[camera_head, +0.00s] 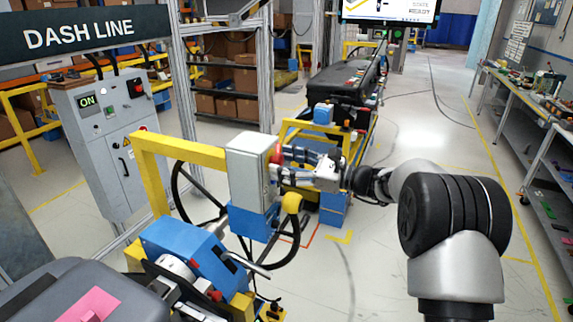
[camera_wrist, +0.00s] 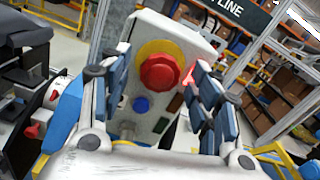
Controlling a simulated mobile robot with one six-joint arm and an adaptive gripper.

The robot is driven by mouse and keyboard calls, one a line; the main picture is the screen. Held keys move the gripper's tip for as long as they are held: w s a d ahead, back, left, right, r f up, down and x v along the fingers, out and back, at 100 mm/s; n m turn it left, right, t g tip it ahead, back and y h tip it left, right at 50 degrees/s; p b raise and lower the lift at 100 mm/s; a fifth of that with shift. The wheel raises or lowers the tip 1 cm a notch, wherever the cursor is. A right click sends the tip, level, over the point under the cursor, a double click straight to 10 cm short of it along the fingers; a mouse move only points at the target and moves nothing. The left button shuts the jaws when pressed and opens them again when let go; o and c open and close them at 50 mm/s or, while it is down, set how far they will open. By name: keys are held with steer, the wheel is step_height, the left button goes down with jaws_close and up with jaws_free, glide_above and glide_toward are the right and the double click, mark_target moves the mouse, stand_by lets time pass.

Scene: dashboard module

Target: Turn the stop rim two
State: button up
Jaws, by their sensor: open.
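A red round stop knob (camera_wrist: 160,72) sits on a yellow disc on the face of a light grey control box (camera_wrist: 146,32). In the head view the box (camera_head: 248,170) stands on a blue base, and a bit of the red knob (camera_head: 276,153) shows at its right side. My gripper (camera_wrist: 158,82) is open, with one blue-padded finger on each side of the knob. Gaps show between the fingers and the knob in the wrist view. In the head view my gripper (camera_head: 293,160) is close to the box face and partly hides it.
A blue button (camera_wrist: 141,104) is below the knob on the box. A yellow frame (camera_head: 180,148) and a black steering wheel (camera_head: 185,190) stand beside and behind the box. A grey electrical cabinet (camera_head: 100,140) is at the left. The floor at the right is clear up to a workbench (camera_head: 540,110).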

steer(key=shift+c, duration=0.3)
steer(key=c, duration=1)
